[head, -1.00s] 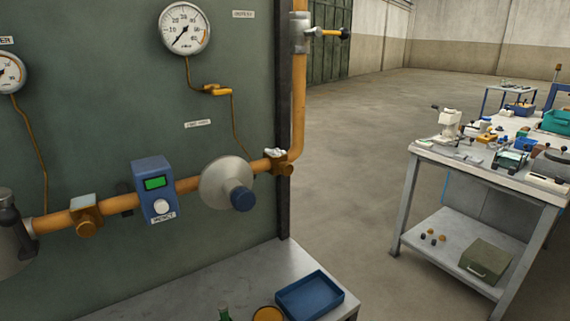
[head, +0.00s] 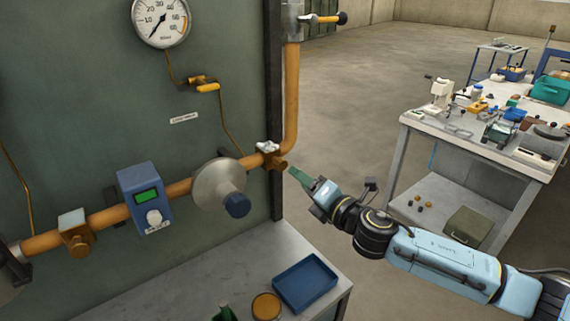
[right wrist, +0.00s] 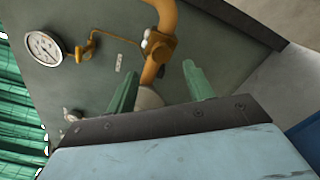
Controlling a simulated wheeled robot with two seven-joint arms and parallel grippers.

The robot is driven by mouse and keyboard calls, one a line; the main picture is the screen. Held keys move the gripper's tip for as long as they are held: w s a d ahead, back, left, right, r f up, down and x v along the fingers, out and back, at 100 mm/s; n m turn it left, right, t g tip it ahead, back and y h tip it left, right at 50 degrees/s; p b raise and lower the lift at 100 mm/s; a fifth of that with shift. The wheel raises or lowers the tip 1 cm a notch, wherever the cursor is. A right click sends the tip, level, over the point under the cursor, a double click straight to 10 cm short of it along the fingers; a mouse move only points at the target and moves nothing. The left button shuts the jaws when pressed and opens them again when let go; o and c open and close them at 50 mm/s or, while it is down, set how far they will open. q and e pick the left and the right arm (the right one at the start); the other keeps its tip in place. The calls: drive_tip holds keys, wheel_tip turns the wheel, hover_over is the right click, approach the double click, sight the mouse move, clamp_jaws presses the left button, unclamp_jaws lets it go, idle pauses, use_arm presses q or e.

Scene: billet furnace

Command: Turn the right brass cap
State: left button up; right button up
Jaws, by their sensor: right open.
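The right brass cap (head: 280,164) sits on a brass fitting on the orange pipe, where the pipe bends upward near the panel's right edge. A pale wing-shaped piece is on top of the fitting. In the right wrist view the brass fitting (right wrist: 159,47) is beyond the fingertips. My right gripper (head: 295,174) has green fingers pointing at the cap from the lower right. It is just short of the cap, and I cannot tell the exact gap. In the right wrist view the gripper (right wrist: 157,80) is open and empty. My left gripper is not in view.
A similar brass fitting (head: 76,240) is farther left on the pipe, beyond the blue meter (head: 139,188) and the grey disc-shaped housing (head: 213,187). A shelf with a blue tray (head: 304,282) is below. A workbench (head: 420,123) stands at the right.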

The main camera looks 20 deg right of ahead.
sight(283, 166)
drive_tip(key=x, duration=0.6)
drive_tip(key=shift+x, duration=0.75)
drive_tip(key=shift+f, duration=0.1)
drive_tip(key=c, duration=1)
